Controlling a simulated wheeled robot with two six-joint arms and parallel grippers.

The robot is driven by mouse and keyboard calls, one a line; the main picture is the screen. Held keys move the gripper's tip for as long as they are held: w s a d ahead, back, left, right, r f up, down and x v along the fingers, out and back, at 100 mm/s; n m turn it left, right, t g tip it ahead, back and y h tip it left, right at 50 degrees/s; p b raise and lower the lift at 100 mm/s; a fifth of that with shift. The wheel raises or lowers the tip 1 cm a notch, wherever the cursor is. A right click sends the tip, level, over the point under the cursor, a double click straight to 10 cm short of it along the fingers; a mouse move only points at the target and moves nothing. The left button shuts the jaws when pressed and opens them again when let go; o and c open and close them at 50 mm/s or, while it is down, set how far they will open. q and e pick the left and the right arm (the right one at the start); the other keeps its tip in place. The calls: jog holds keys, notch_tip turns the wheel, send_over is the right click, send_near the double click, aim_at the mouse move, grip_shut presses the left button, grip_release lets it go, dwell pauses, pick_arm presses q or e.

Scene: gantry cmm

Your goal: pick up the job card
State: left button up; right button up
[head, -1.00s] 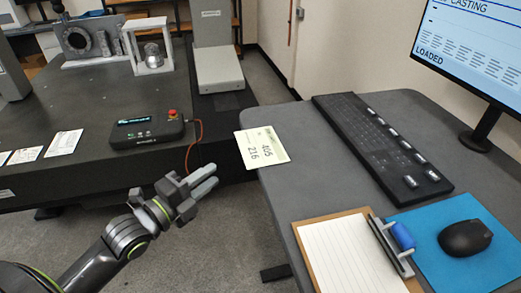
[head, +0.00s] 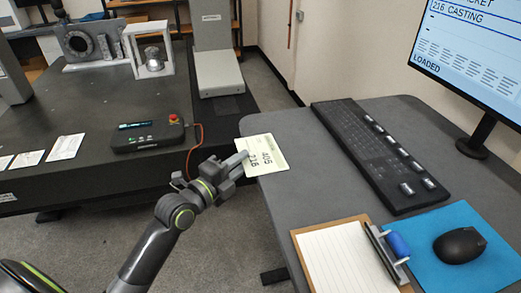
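The job card (head: 265,155) is a pale card with printed numbers, reading 405 and 216. It lies at the left edge of the grey desk (head: 300,150), with its left part sticking out past the edge. My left gripper (head: 240,165) is at this overhanging edge, its fingertips overlapping the card's left side in the picture. The two fingers show a small gap between them. Whether they touch the card is not clear. My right gripper is out of view.
On the desk are a keyboard (head: 378,155), a clipboard (head: 345,262), a blue mat (head: 425,225) with a mouse (head: 460,245), and a monitor (head: 470,50). A dark machine table (head: 90,105) with a control pendant (head: 148,136) stands left, across a floor gap.

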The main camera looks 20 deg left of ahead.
pick_arm(q)
grip_shut()
jog(key=shift+r, duration=0.1)
dwell(0.3)
